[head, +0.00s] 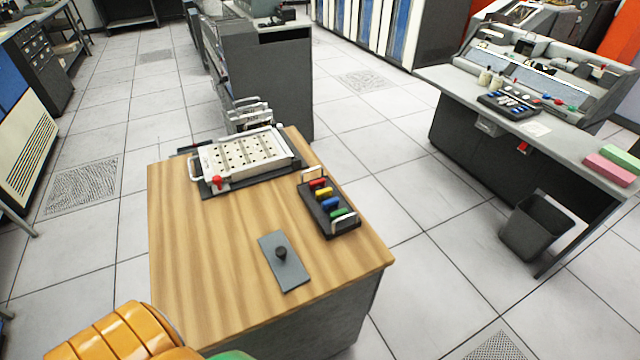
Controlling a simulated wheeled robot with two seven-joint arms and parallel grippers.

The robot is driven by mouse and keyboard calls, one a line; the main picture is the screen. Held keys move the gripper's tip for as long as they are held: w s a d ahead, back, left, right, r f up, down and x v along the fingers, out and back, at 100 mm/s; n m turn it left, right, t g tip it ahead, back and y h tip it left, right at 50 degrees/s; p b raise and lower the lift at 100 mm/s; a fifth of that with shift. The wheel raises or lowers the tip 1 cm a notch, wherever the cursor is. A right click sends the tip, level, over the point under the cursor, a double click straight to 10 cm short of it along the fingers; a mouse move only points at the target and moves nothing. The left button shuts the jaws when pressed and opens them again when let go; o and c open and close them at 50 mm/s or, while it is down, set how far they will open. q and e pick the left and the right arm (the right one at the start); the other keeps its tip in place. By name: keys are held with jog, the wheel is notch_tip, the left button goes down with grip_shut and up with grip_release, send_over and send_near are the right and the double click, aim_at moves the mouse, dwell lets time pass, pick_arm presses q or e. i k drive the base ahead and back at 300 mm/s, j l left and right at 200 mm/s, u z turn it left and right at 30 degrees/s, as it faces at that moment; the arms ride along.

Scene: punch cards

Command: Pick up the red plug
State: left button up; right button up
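The red plug (317,183) sits at the far end of a dark plug rack (335,221) on the right side of the wooden table. Yellow (323,193), blue (330,203) and green (339,213) plugs follow it in a row toward the near end. The rack has a pale handle at each end. A white panel with rows of holes (246,153) lies on a dark base at the back of the table. A small red piece (218,182) is at its near left corner. Neither of my grippers can be made out in the head view.
A dark grey plate with a black knob (282,254) lies on the table (205,255) near the rack. The left and front of the tabletop are clear. A console desk (470,98) and a bin (536,226) stand to the right.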

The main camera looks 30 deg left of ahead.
aim_at(313, 184)
jog(key=u, duration=1.65)
jog(key=l+u, duration=0.3)
jog(key=l, duration=0.15)
jog(key=l+u, duration=0.25)
jog(key=l, duration=0.25)
jog(key=l+u, duration=0.3)
jog(key=l, duration=0.15)
jog(key=l+u, duration=0.25)
jog(key=l, duration=0.2)
jog(key=k+l+u, duration=0.15)
jog(key=l+u, duration=0.15)
jog(key=l, duration=0.15)
jog(key=k+l+u, duration=0.25)
jog(key=l, duration=0.15)
jog(key=k+l+u, duration=0.1)
jog(key=l+u, duration=0.2)
jog(key=l, duration=0.1)
